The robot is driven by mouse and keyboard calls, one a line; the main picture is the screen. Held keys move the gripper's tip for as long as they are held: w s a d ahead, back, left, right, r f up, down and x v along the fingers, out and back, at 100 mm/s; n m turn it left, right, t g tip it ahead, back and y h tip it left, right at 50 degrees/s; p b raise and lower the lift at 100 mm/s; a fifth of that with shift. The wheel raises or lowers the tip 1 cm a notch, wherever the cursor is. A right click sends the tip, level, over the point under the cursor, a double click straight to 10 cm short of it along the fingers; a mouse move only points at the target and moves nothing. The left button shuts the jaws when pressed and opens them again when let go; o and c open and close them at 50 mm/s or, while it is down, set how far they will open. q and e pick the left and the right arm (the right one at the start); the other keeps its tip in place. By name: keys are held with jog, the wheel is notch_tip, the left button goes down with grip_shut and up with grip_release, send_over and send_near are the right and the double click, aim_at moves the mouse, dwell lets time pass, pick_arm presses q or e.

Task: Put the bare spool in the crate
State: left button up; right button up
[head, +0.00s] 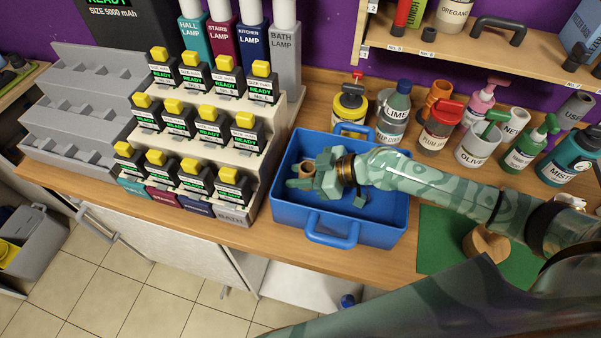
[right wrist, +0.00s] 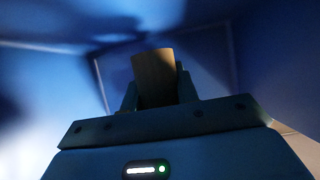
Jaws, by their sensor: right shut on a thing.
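The blue crate (head: 365,232) stands on the wooden counter, with a handle at its front and one at its back. My right gripper (head: 312,178) is inside the crate's opening, toward its left side. It is shut on the bare spool (head: 306,169), a small brown cylinder. In the right wrist view the spool (right wrist: 154,72) stands up between the fingers, with blue crate walls around it. I cannot tell whether the spool touches the crate floor. My left gripper is not in view.
A green mat (head: 436,235) with a wooden piece (head: 486,245) lies at right.

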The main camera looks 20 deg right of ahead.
jog(key=shift+f+b, duration=0.35)
jog(key=shift+f, duration=0.1)
jog(key=o, duration=0.9)
jog(key=shift+r, duration=0.1)
jog(key=shift+o, duration=0.2)
jog(key=shift+r, duration=0.1)
jog(key=shift+r+p, duration=0.4)
jog(key=shift+p, duration=0.15)
jog(key=shift+d+r+p, duration=0.15)
jog(key=shift+r+p, duration=0.2)
jog(key=shift+r, duration=0.05)
jog(key=v, duration=0.4)
jog(key=b+v, duration=0.1)
jog(key=v, duration=0.1)
jog(key=shift+s+d+f, duration=0.15)
jog(key=shift+s+f, duration=0.1)
jog(key=shift+s+d+r, duration=0.15)
jog(key=shift+d+r, duration=0.05)
jog(key=shift+r, duration=0.1)
